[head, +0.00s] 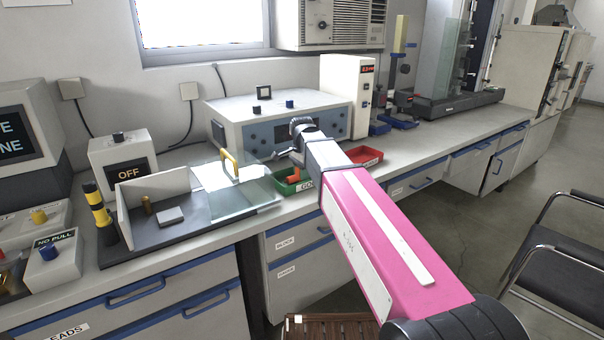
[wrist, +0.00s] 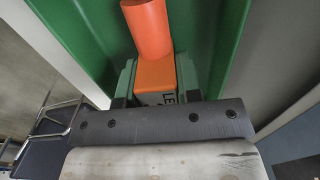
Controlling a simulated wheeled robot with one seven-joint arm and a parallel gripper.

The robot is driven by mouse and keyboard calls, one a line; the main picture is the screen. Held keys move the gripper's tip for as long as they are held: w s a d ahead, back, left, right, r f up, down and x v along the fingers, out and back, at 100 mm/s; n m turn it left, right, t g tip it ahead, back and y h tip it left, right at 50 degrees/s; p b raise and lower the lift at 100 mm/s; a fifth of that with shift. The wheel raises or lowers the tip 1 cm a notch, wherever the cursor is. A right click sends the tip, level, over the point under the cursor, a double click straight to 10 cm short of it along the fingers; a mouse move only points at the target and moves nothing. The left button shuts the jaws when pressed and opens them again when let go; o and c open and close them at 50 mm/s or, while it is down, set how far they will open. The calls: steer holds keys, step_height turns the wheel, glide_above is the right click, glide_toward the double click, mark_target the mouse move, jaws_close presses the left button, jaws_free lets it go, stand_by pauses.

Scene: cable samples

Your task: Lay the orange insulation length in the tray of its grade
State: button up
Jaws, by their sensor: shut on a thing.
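The orange insulation length (wrist: 147,28) shows in the wrist view as a round orange piece beside an orange block part with a partly hidden "LE" label. My gripper (wrist: 156,80) is shut on the block part, one finger on each side. The green tray (wrist: 85,25) lies behind and around it; whether the length touches the tray floor I cannot tell. In the head view, orange (head: 293,177) shows at the green tray (head: 280,186), whose front label is partly hidden by my arm. A red tray (head: 368,162) stands to the right, behind my arm.
A clear panel with a yellow handle (head: 230,163) stands left of the green tray. A grey fixture (head: 150,230) and a control box marked OFF (head: 124,165) are further left. A large blue-fronted instrument (head: 270,115) stands behind the trays. Bench space right of the red tray is clear.

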steer(key=o, duration=1.1)
steer(key=shift+c, duration=0.2)
step_height(320, 180, up, 12)
steer(key=shift+r, duration=0.1)
